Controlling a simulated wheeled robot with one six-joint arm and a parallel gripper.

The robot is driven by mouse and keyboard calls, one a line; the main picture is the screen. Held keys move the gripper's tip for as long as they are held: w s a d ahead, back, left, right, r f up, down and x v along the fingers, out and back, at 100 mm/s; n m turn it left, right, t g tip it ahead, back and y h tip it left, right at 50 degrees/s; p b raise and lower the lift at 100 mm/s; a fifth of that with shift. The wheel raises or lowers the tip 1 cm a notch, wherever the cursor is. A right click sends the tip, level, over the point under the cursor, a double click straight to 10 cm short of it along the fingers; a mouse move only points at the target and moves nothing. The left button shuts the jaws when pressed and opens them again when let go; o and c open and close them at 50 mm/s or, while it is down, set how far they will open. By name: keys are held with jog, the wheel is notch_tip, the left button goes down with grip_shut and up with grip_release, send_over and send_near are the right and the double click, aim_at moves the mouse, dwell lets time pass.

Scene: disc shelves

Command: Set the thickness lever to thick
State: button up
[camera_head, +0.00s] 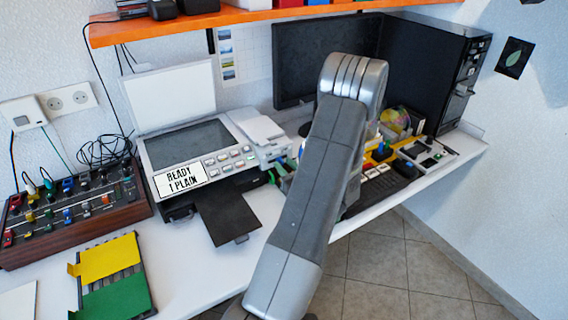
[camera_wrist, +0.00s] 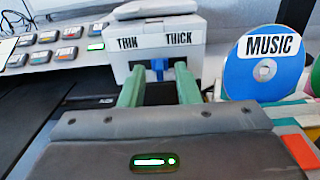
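The white thickness unit (camera_wrist: 150,25) of the copier carries a THIN label (camera_wrist: 128,43) on the left and a THICK label (camera_wrist: 178,39) on the right. A small blue lever (camera_wrist: 158,70) shows below the labels, roughly between them. My gripper (camera_wrist: 158,80) points at the unit with its two green fingers apart, one on each side of the lever. Whether a finger touches the lever is unclear. In the head view my arm hides most of the gripper and the lever. The copier (camera_head: 190,142) there shows a display (camera_head: 180,179) reading READY 1 PLAIN.
A blue MUSIC disc (camera_wrist: 262,65) stands close on the right of my gripper. Copier buttons (camera_wrist: 48,37) lie to the left. A black output tray (camera_head: 228,215) juts from the copier's front. A mixer-like panel (camera_head: 70,212) and an orange shelf (camera_head: 200,27) are also near.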

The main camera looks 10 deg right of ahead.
jog(key=shift+w+a, duration=0.25)
jog(key=shift+w, duration=0.3)
grip_shut()
jog(key=shift+w+d+b, duration=0.25)
jog(key=shift+d+b, duration=0.05)
jog(key=shift+d, duration=0.3)
jog(key=shift+w+d+b, duration=0.2)
jog(key=shift+d+b, duration=0.05)
jog(key=shift+d, duration=0.35)
grip_release()
jog(key=shift+d, duration=0.1)
